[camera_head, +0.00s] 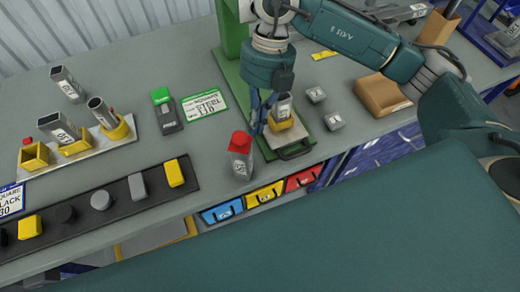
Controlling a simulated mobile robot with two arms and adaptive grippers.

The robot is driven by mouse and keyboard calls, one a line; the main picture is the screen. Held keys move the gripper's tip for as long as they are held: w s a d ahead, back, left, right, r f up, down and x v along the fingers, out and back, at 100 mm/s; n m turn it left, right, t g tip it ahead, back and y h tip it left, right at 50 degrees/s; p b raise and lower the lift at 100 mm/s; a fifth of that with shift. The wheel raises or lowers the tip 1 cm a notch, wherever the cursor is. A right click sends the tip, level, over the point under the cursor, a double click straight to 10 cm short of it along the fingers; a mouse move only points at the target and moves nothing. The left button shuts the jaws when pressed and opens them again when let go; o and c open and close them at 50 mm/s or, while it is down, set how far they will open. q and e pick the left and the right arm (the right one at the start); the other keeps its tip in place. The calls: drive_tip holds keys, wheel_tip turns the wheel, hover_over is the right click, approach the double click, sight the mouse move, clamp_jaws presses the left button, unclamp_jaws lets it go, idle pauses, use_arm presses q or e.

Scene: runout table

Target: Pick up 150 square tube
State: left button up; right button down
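My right gripper (262,112) points down over the green stand at the middle of the table. A square metal tube (284,106) with a printed label stands in a yellow holder (283,131) just right of the fingers. I cannot tell whether the fingers touch it or how far apart they are. Another square tube (57,129) leans in a yellow holder on the rack at left, and one more (66,84) stands behind it. Their labels are too small to read surely, so I cannot tell which is the 150. My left gripper is not in view.
A red-capped bottle (240,158) stands left of the stand near the front edge. A round tube (101,112) is in the rack. A green sign (205,103), small grey blocks (334,122) and a cardboard box (382,95) lie around. Coloured bins (265,195) are below the edge.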

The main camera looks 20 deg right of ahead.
sight(251, 162)
drive_tip(key=f+m+p, duration=0.1)
drive_tip(key=f+m, duration=0.1)
drive_tip(key=f, duration=0.1)
drive_tip(key=s+f+m+p, duration=0.1)
drive_tip(key=f, duration=0.2)
drive_tip(key=s+f+m, duration=0.1)
drive_tip(key=f+m, duration=0.1)
drive_tip(key=shift+s+a+f+m+p, duration=0.15)
drive_tip(key=shift+a+f+m+p, duration=0.15)
drive_tip(key=shift+f+p, duration=0.1)
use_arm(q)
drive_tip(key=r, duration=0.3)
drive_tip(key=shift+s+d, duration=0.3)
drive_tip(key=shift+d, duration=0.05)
use_arm(e)
drive_tip(key=shift+a+f, duration=0.1)
drive_tip(key=shift+f, duration=0.25)
drive_tip(key=shift+s+a, duration=0.95)
drive_tip(key=shift+a, duration=0.25)
